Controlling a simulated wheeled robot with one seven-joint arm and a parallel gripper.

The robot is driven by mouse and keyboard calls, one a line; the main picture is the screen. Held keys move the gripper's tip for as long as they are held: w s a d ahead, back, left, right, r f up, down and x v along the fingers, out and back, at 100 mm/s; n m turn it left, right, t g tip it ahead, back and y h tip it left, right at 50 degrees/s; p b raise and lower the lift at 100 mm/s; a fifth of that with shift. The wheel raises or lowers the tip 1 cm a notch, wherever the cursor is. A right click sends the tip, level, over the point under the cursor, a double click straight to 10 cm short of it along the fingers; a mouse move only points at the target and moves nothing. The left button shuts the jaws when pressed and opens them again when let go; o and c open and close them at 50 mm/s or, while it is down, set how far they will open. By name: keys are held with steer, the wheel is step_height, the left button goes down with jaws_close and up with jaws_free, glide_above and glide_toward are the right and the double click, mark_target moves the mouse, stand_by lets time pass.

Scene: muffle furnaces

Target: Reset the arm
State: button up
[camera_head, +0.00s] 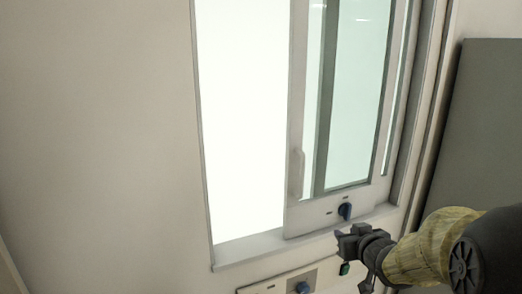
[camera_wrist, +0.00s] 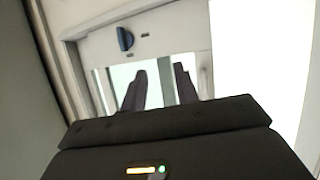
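My arm reaches in from the lower right of the head view, with yellowish links and black joints. My gripper (camera_head: 350,241) is in front of the lower edge of a framed sliding panel, just below a blue knob (camera_head: 345,211). In the wrist view, the two dark fingers of my gripper (camera_wrist: 160,70) stand apart with nothing visible between them. The blue knob (camera_wrist: 125,39) shows beyond them at the upper left. Whether the fingers touch the panel cannot be told.
The glazed sliding panel (camera_head: 297,180) covers the right part of a bright opening (camera_head: 240,110). Below the opening is a control strip with a second blue knob (camera_head: 303,287) and a green button (camera_head: 345,268). A grey panel (camera_head: 480,130) stands at the right. A plain wall (camera_head: 100,130) fills the left.

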steer(key=s+a+f+m+g, duration=0.1)
steer(key=s+a+f+g, duration=0.2)
steer(key=s, duration=0.7)
steer(key=s+a+f+g+h, duration=0.1)
steer(key=s+a+f+g, duration=0.3)
steer(key=s+f+g, duration=0.3)
step_height(320, 180, down, 4)
steer(key=s, duration=0.3)
steer(key=shift+m+g, duration=0.4)
steer(key=shift+o, duration=0.4)
steer(key=shift+w, duration=0.2)
